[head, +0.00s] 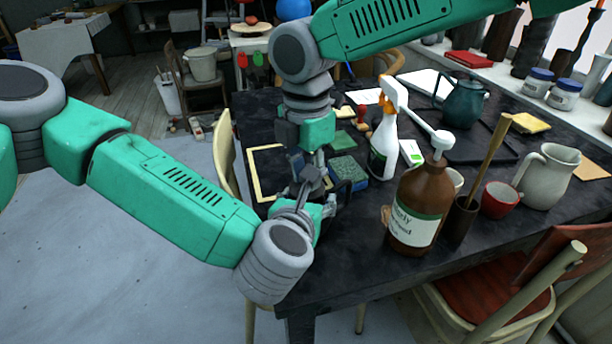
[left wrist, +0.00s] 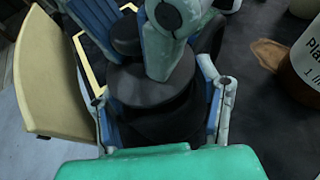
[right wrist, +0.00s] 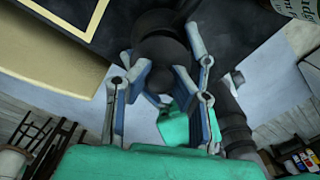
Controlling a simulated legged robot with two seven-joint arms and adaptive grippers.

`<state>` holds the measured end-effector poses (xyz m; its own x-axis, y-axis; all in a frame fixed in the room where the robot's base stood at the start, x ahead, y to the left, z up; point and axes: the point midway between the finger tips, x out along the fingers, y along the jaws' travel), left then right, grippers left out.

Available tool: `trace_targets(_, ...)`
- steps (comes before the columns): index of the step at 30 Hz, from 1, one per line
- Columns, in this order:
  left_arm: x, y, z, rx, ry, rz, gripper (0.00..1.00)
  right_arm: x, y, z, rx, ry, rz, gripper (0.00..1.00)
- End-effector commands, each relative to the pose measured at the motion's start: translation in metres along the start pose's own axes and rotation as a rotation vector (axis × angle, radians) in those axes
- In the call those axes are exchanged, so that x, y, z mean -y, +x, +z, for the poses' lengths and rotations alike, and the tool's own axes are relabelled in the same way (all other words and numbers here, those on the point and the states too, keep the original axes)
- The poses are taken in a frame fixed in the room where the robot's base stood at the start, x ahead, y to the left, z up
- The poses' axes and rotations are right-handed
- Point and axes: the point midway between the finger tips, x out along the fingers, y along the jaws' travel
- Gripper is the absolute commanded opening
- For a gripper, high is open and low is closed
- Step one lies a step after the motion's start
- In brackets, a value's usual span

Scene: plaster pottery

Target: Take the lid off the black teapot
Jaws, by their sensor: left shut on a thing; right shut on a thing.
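The black teapot (left wrist: 155,120) is a dark round body between the fingers of my left gripper (left wrist: 158,105) in the left wrist view. My left gripper is shut on it at the table's near left edge; in the head view this gripper (head: 318,203) partly hides it. My right gripper (right wrist: 160,75) comes down from above, shut on the dark rounded lid (right wrist: 160,48) in the right wrist view. Its fingers also show above the teapot in the left wrist view. I cannot tell whether the lid is seated or apart, as the grippers and dark surfaces hide the seam.
A brown bottle (head: 414,205), a spray bottle (head: 384,146), a red cup (head: 499,199) and a cream pitcher (head: 545,177) stand to the right. Sponges (head: 348,170) and a cream frame (head: 268,182) lie close by. A teal teapot (head: 464,103) is farther back. Chairs (head: 520,290) flank the table.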

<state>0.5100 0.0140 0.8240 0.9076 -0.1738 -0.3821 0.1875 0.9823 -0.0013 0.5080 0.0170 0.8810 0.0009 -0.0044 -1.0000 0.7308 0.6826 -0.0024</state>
Motion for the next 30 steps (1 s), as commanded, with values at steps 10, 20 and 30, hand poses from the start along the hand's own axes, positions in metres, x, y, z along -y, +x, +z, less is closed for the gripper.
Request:
trace_targets(10, 0.000, 0.000, -0.003, -0.006, 0.000, 0.000, 0.06, -0.001, -0.015, 0.001, 0.002, 0.001, 0.002, 0.00)
trace_targets(20, -0.001, 0.000, -0.003, -0.006, 0.000, 0.001, 0.06, 0.000, -0.040, 0.001, 0.000, 0.000, -0.001, 0.00)
trace_targets(30, -0.001, 0.000, -0.002, -0.003, 0.000, 0.001, 0.82, 0.000, -0.040, 0.000, 0.001, 0.000, 0.000, 0.00)
